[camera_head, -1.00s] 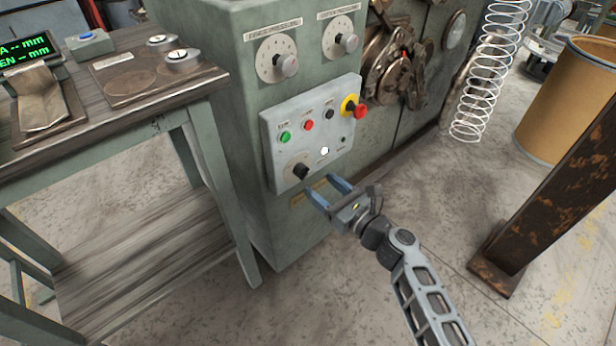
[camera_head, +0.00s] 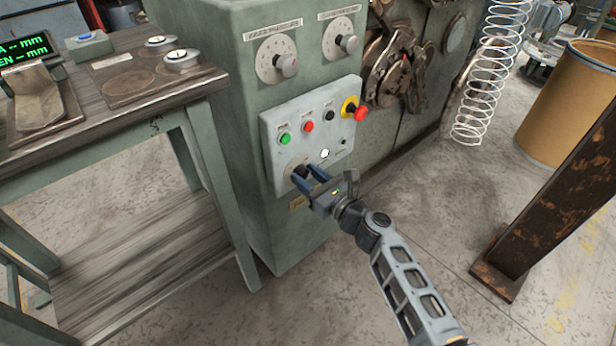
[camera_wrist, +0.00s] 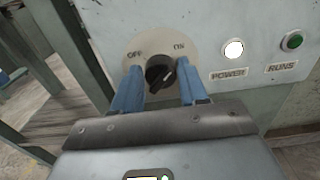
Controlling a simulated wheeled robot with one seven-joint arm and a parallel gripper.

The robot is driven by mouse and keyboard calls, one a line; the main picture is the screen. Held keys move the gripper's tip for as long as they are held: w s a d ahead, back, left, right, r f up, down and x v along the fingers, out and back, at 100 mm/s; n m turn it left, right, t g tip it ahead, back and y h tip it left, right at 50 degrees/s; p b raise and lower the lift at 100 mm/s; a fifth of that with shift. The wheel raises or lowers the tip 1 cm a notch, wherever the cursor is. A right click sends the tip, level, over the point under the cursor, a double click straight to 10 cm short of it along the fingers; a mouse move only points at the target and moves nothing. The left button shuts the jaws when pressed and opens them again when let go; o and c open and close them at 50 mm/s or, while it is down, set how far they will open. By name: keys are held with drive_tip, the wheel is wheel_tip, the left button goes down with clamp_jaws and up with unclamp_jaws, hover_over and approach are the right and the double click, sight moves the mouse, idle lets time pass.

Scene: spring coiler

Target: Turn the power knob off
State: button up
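The power knob (camera_wrist: 160,75) is a black rotary knob on a beige disc marked OFF at left and ON at right. Its pale pointer line slants up to the right, towards ON. In the head view the knob (camera_head: 301,172) is at the lower left of the white control panel (camera_head: 326,126), partly hidden by my fingers. My gripper (camera_wrist: 160,87) is open, with one blue finger on each side of the knob and visible gaps between. In the head view my gripper (camera_head: 309,177) is at the panel's lower edge. The POWER lamp (camera_wrist: 233,49) glows white.
A green button (camera_head: 285,138), a red button (camera_head: 308,126) and a red-and-yellow emergency stop (camera_head: 359,112) are above the knob. A workbench (camera_head: 140,85) stands at left. A rusty post (camera_head: 560,200) stands at right. The floor between is clear.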

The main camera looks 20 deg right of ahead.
drive_tip(key=c, duration=0.6)
drive_tip(key=shift+f+n+b, duration=0.1)
drive_tip(key=shift+n+b, duration=0.2)
drive_tip(key=n+b, duration=0.2)
drive_tip(key=shift+f+n, duration=0.15)
drive_tip(key=shift+n, duration=0.25)
drive_tip(key=n+b, duration=0.2)
drive_tip(key=shift+a+n, duration=0.1)
drive_tip(key=shift+n, duration=0.2)
drive_tip(key=n+b, duration=0.5)
drive_tip(key=n, duration=0.1)
drive_tip(key=shift+f, duration=0.1)
drive_tip(key=n+b, duration=0.3)
drive_tip(key=n, duration=0.2)
drive_tip(key=shift+a+n+b, duration=0.1)
drive_tip(key=shift+n+b, duration=0.3)
